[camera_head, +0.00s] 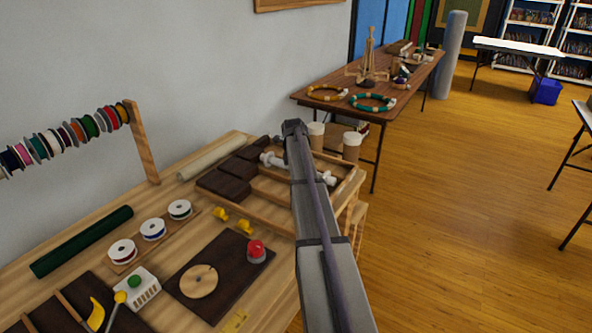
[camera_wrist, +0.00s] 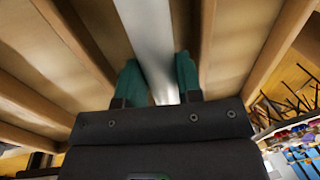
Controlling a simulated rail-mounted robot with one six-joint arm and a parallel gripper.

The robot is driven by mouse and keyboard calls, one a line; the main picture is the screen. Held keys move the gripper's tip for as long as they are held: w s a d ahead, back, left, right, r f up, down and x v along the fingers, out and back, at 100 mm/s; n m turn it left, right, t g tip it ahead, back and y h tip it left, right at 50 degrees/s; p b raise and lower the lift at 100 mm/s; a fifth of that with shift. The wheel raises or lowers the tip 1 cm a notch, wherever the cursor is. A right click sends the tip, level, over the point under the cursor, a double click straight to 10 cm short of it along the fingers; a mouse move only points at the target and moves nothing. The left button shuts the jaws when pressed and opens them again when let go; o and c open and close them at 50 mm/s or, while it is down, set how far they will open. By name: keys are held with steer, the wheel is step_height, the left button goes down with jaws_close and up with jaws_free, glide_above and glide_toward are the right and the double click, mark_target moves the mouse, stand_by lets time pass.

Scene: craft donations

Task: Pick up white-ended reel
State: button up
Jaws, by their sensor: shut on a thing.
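My gripper (camera_wrist: 158,92) shows in the wrist view with its two teal fingers shut on a smooth pale bar, which runs up between them over wooden compartments. In the head view a white-ended reel (camera_head: 325,178) lies across the wooden tray, its ends showing on both sides of my arm. The pale bar (camera_wrist: 146,30) appears to be this reel; its ends are out of the wrist view. My arm hides the gripper and the reel's middle in the head view. I cannot tell whether the reel touches the tray.
Three small white-rimmed spools (camera_head: 153,229) stand on a board to the left. A spool rack (camera_head: 142,143) stands at the wall. Paper-topped jars (camera_head: 351,146) stand close behind the tray. Open floor lies to the right.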

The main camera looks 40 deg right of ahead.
step_height(320, 180, up, 10)
steer(key=p, duration=1)
steer(key=shift+r, duration=0.25)
